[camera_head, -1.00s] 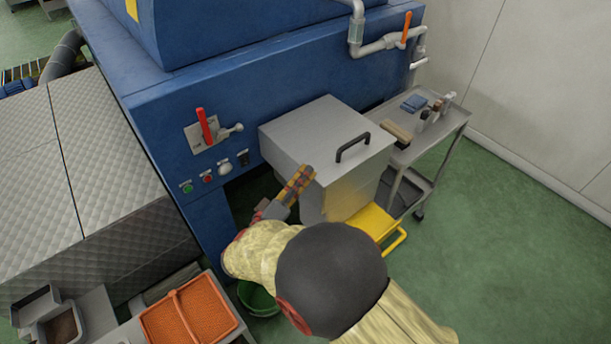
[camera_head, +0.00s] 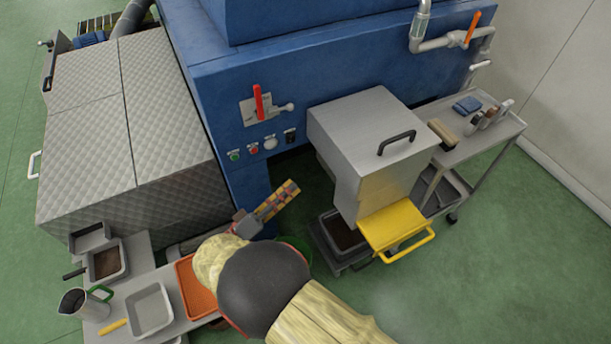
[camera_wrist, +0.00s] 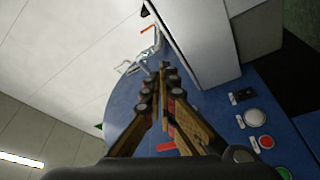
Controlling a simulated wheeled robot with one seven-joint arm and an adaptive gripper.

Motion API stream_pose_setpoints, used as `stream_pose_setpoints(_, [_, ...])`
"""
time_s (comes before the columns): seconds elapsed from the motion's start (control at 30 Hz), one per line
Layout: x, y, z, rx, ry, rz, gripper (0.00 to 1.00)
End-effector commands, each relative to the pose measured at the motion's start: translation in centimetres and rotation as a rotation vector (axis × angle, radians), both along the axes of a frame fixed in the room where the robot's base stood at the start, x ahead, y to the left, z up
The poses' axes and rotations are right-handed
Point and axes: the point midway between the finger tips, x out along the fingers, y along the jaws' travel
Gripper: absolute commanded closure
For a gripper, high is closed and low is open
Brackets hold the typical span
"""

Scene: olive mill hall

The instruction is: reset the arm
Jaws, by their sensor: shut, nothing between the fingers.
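My gripper (camera_head: 291,188) is in the head view, in front of the blue machine (camera_head: 215,95) and left of the steel box. Its fingers are together and empty, pointing up and to the right. In the wrist view my gripper (camera_wrist: 166,72) shows its two fingers meeting at the tips with nothing between them. Beyond them are the blue machine's panel with its buttons (camera_wrist: 258,118) and the side of the steel box (camera_wrist: 200,40). My arm hides part of the orange crate (camera_head: 190,285).
The steel box (camera_head: 350,115) with a black handle has a yellow flap (camera_head: 395,228) below it. A cart (camera_head: 490,140) stands right. A bench with a jug (camera_head: 85,302) and grey tray (camera_head: 150,308) is lower left. Green floor (camera_head: 490,260) is clear at right.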

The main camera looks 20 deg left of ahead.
Motion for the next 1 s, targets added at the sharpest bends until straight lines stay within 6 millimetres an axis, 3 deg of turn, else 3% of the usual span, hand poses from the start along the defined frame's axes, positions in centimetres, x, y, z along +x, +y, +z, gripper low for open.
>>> stream_pose_setpoints(0.2, [-1.2,1.0,-0.5,0.001,0.0,0.0,1.0])
stream_pose_setpoints(0.47, [-1.4,1.1,-0.6,-0.006,0.002,-0.001,1.0])
stream_pose_setpoints(0.67, [-1.1,1.2,-1.9,-0.136,0.104,-0.017,1.0])
stream_pose_setpoints(0.83, [-2.2,-2.7,-7.3,-0.368,0.392,-0.097,1.0])
stream_pose_setpoints(0.9, [-3.2,-4.6,-8.7,-0.443,0.526,-0.127,1.0])
stream_pose_setpoints(1.0, [-4.5,-7.6,-9.4,-0.502,0.733,-0.168,1.0])
